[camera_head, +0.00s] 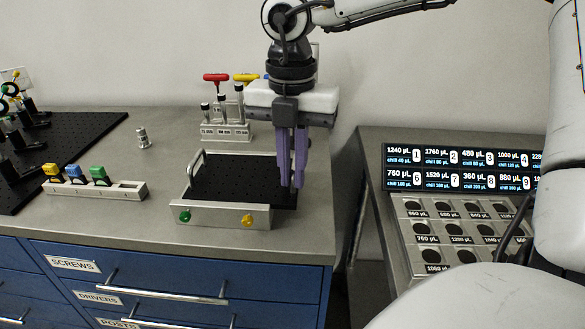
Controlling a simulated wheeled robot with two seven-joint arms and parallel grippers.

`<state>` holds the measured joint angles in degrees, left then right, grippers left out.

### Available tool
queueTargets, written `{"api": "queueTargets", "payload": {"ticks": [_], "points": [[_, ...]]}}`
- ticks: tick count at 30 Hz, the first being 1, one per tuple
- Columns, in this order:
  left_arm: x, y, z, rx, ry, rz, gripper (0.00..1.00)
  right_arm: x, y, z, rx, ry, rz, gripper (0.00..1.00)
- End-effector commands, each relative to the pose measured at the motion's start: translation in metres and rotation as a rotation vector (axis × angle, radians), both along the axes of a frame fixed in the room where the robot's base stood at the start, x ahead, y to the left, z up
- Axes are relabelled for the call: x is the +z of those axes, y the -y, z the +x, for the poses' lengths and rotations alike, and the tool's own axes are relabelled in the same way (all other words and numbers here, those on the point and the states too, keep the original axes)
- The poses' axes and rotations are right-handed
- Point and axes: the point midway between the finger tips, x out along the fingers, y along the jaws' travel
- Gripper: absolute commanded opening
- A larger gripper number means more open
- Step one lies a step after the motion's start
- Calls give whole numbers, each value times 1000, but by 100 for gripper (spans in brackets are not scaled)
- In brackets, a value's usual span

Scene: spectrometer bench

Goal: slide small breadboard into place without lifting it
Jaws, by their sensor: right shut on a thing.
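The small breadboard (232,177) is a black plate in the middle of the grey bench top. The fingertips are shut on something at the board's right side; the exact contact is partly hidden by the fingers. My left gripper is not in view.
A tool stand (225,132) with red and yellow handled drivers is behind the board. A holder (95,189) with coloured pieces lies left. A large black breadboard (75,140) is far left. A gap separates the bench from the right table with its display (460,169).

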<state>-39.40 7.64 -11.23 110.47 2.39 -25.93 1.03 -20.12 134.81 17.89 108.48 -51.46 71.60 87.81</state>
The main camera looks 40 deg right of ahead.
Motion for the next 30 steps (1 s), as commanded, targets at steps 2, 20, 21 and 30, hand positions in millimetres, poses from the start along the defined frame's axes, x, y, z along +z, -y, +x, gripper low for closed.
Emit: {"api": "queueTargets", "payload": {"ticks": [2, 20, 21, 30], "points": [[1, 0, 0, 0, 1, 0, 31, 4, 0, 4, -4, 15, 0, 0], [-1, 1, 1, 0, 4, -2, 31, 3, -10, 15, -5, 12, -1, 0], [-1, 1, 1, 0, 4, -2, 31, 3, -11, 16, -4, 12, -1, 0], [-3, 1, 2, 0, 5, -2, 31, 2, -18, 23, -3, 11, -1, 0]]}}
